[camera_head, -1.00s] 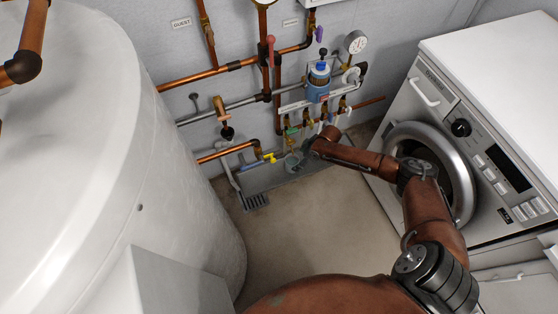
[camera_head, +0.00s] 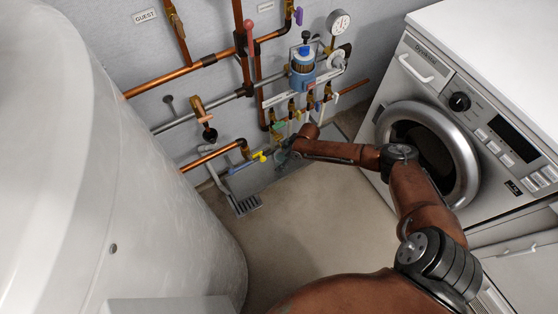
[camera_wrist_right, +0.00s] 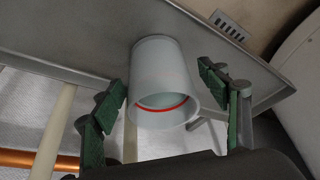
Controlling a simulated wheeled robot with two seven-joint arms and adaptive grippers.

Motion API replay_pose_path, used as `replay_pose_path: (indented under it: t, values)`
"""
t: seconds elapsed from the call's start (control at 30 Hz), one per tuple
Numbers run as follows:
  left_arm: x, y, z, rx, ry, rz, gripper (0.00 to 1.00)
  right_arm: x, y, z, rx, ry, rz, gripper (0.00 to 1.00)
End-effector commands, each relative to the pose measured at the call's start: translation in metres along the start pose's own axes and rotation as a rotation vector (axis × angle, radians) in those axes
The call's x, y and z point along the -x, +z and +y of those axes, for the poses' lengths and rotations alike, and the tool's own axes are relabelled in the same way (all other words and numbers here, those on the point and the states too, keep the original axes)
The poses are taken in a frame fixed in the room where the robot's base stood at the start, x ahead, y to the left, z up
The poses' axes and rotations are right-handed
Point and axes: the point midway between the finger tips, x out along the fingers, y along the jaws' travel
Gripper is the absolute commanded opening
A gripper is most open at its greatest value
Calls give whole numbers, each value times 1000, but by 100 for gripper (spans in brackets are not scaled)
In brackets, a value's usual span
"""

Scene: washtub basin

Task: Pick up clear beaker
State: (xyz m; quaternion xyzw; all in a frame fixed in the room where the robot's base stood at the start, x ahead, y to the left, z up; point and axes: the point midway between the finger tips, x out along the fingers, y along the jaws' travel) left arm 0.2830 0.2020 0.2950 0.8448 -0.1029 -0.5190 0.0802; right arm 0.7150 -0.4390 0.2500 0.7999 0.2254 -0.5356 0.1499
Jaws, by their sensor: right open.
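The clear beaker (camera_wrist_right: 160,68) shows in the right wrist view as a pale, translucent cup with a red ring inside. Its open mouth faces the camera and its far end is at the grey basin (camera_wrist_right: 75,45). My right gripper (camera_wrist_right: 165,103) is open, with one green-padded finger on each side of the beaker. A gap shows on both sides. In the head view my right arm reaches to the basin (camera_head: 270,175), below the pipes; its fingers and the beaker are too small there to make out clearly. My left gripper is not in view.
Copper pipes (camera_head: 195,70), valves and a blue filter unit (camera_head: 303,72) are on the wall close above the basin. A washing machine (camera_head: 490,110) stands right of my arm. A large white tank (camera_head: 100,170) fills the left. The floor (camera_head: 290,225) between them is clear.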

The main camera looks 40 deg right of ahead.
Motion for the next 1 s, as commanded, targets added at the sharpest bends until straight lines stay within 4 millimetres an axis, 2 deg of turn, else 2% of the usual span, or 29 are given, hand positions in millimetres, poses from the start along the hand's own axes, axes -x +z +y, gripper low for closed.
replay_pose_path:
  t: [0.27, 1.0]
  values:
    - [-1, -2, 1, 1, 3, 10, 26, 0, -1, 0, 0, 1, 1, 69]
    - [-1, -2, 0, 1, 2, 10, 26, -1, 0, 0, 0, 0, 0, 18]
